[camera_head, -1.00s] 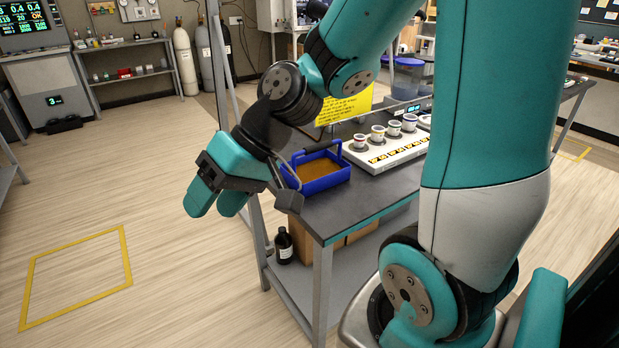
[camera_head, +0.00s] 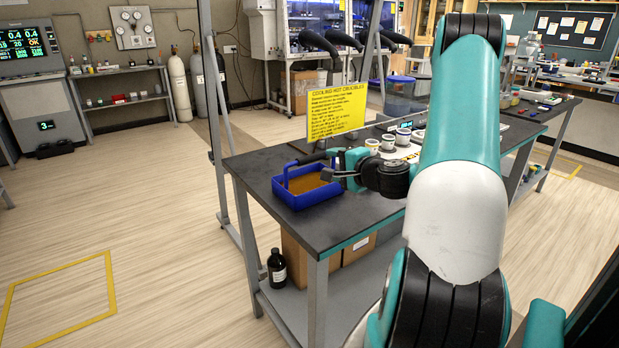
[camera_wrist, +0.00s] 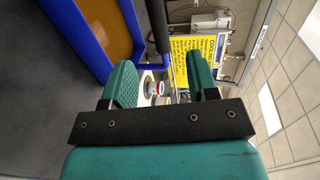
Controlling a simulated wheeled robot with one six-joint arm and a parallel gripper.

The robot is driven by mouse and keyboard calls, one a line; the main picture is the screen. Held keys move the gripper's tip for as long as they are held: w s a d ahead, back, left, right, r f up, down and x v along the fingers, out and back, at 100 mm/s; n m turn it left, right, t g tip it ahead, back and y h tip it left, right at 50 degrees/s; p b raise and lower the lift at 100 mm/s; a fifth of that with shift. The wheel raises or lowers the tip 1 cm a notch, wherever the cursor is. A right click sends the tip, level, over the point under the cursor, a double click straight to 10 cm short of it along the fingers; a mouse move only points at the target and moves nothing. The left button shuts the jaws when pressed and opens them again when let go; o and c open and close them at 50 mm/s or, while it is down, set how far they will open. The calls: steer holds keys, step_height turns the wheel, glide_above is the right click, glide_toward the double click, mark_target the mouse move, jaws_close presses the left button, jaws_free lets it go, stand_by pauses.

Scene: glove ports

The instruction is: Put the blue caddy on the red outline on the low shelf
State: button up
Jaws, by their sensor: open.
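The blue caddy (camera_head: 308,199) stands upright on the dark bench top, near its left end. It has an orange-brown inside and a raised handle. My gripper (camera_head: 338,163) is just right of the caddy at about handle height, partly hidden behind my wrist. In the wrist view the caddy (camera_wrist: 78,42) fills the upper left, and a dark bar (camera_wrist: 158,28), which looks like the handle grip, lies beyond the gap between my fingers. My gripper (camera_wrist: 162,78) is open with nothing between its fingers. No red outline shows in either view.
The bench (camera_head: 335,232) has a lower grey shelf (camera_head: 335,298) with cardboard boxes (camera_head: 330,252) and a dark bottle (camera_head: 277,268). A yellow sign (camera_head: 337,110) and several white cups (camera_head: 388,143) are behind the caddy. The floor to the left is clear, with a yellow outline (camera_head: 60,300).

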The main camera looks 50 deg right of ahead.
mark_target(313, 159)
steer(key=p+x, duration=0.2)
steer(key=x, duration=0.4)
steer(key=shift+w, duration=0.4)
steer(key=p+x, duration=0.3)
steer(key=x, duration=0.1)
steer(key=shift+w+a, duration=0.15)
steer(key=shift+w, duration=0.05)
steer(key=shift+w+f, duration=0.25)
steer(key=shift+w, duration=0.15)
steer(key=shift+d, duration=0.2)
jaws_close()
